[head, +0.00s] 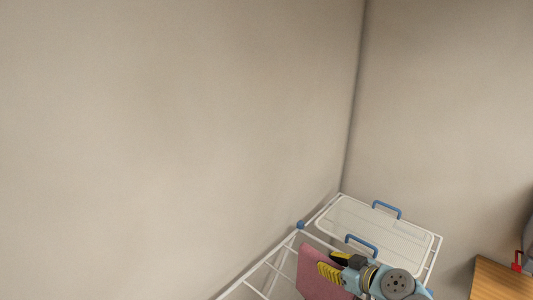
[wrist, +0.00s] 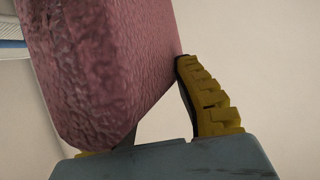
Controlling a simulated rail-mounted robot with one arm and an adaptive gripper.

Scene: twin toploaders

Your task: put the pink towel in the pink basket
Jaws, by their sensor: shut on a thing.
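The pink towel (head: 317,272) hangs over the white drying rack in the head view, low and right of centre. It fills the left half of the wrist view (wrist: 95,75), close to the camera. My gripper (head: 334,265) is at the towel's upper right edge, with its yellow-padded fingers on it. In the wrist view one yellow finger (wrist: 208,100) touches the towel's right edge; the other finger is mostly hidden behind the towel. My gripper is shut on the towel. The pink basket is not seen in either view.
The drying rack (head: 266,263) runs along the wall. A wooden surface (head: 500,280) with a red item (head: 517,261) is at the lower right. Bare walls stand behind.

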